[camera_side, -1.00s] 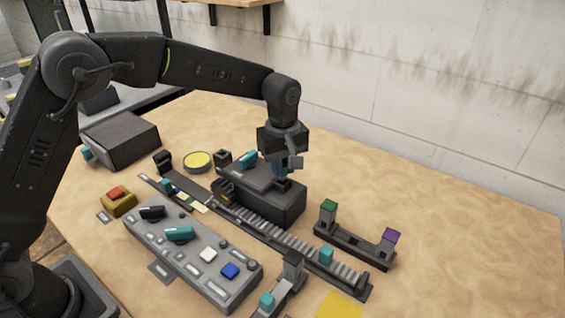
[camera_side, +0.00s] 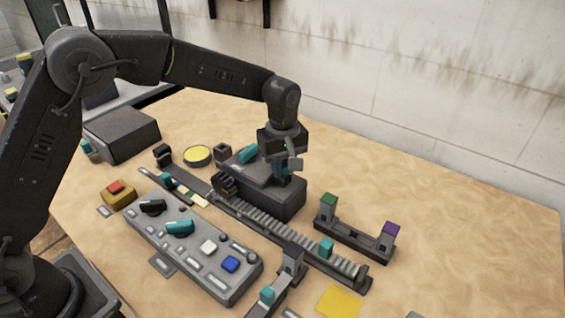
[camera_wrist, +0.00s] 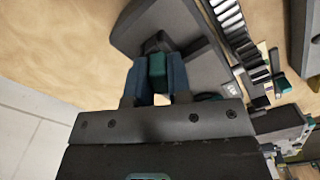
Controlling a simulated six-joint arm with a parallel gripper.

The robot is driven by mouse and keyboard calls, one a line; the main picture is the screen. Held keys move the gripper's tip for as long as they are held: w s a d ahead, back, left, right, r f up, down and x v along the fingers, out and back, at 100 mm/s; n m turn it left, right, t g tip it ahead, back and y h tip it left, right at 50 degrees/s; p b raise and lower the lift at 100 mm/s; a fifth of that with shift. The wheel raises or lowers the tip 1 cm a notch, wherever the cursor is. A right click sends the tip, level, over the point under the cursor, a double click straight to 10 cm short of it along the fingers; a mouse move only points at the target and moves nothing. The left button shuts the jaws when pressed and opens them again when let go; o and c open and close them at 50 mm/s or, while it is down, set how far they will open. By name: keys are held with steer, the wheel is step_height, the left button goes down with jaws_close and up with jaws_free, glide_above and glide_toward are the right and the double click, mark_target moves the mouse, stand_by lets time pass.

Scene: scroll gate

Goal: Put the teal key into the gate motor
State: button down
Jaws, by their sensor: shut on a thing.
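My gripper (camera_side: 284,176) is over the right part of the dark box-shaped gate motor (camera_side: 262,195), its fingers pointing down. In the wrist view my gripper (camera_wrist: 158,78) has its two blue fingers shut on the teal key (camera_wrist: 157,68). The key's far end meets or hangs just above a small dark raised socket (camera_wrist: 158,42) on the motor's top. I cannot tell whether it is inside the socket. In the side view the fingers hide the key and most of the socket.
A toothed rack (camera_side: 290,240) with a teal block (camera_side: 326,248) runs along the motor's front. A control panel (camera_side: 205,262) lies nearer the camera. A bracket with green and purple tops (camera_side: 355,242) stands to the right. The table's far right is clear.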

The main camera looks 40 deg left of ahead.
steer(key=shift+f, duration=0.15)
steer(key=shift+c, duration=2.4)
jaws_free()
steer(key=shift+r, duration=3.55)
